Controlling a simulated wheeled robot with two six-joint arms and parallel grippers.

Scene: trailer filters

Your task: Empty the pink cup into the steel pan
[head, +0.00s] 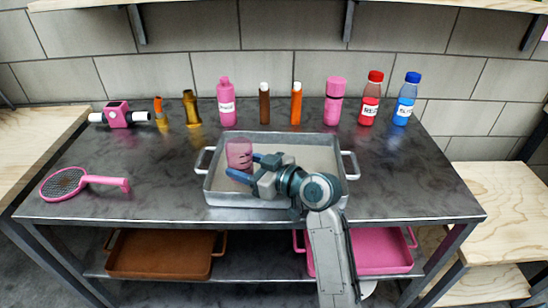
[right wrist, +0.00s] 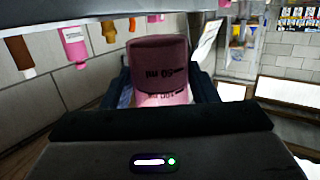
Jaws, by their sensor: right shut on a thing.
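The pink cup (head: 239,153) is see-through with dark measuring marks. In the head view it is over the left part of the steel pan (head: 279,203). My right gripper (head: 246,167) is shut on the cup, with its blue fingers at the cup's sides. The right wrist view shows the cup (right wrist: 158,68) between the fingers, its printed marks upside down in that picture, as are the bottles behind. I cannot tell exactly how far the cup is tilted or what is in it. The pan has two side handles and a pale inside. My left gripper is not in view.
Several bottles stand along the back, including a pink bottle (head: 226,103), a red bottle (head: 370,100) and a blue bottle (head: 405,100). An orange tray (head: 160,255) and a pink tray (head: 375,252) are on the lower shelf.

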